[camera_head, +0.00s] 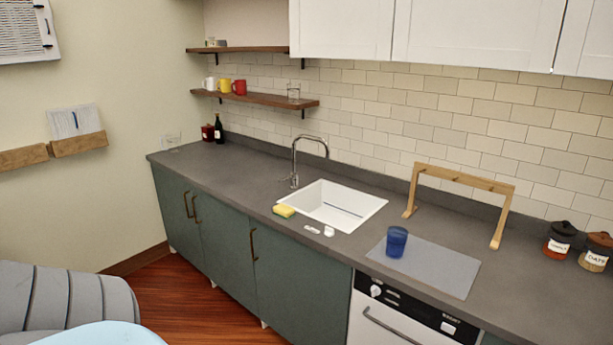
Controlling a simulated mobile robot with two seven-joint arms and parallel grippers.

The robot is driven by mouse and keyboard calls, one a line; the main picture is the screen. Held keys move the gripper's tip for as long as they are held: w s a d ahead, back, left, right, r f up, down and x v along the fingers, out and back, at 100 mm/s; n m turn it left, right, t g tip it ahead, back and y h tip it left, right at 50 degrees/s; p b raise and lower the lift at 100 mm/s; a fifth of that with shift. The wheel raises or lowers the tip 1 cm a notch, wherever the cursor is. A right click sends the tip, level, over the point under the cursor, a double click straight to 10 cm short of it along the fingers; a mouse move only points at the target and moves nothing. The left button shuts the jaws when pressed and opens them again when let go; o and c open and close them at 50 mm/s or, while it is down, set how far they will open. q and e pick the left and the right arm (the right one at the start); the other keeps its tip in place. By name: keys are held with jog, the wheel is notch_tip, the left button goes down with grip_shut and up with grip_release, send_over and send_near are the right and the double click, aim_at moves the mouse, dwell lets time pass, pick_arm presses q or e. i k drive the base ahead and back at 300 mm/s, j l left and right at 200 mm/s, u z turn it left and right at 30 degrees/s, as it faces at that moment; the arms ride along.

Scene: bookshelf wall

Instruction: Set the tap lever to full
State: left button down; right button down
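The chrome tap (296,165) stands behind the left part of the white sink (338,218) in the grey counter. Its tall curved spout arches to the right over the basin. A small side part, which may be the lever, shows low on the tap near its base, too small to tell how it is set. No water is clearly visible. Neither of my grippers is in view.
A yellow sponge (284,211) and small white items (328,231) lie along the sink's front edge. A blue cup (397,241) stands on a grey mat (440,264). A wooden rack (458,180) and jars (558,242) stand at right. A chair (60,300) is lower left.

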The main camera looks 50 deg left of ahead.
aim_at(293, 176)
jog(key=u, duration=1.8)
jog(key=i+u, duration=0.15)
jog(key=i, duration=0.45)
jog(key=i+u, duration=0.15)
jog(key=i, duration=0.4)
jog(key=i+l+u, duration=0.15)
jog(key=i, duration=0.45)
jog(key=i+l+u, duration=0.15)
jog(key=i, duration=0.4)
jog(key=l, duration=0.1)
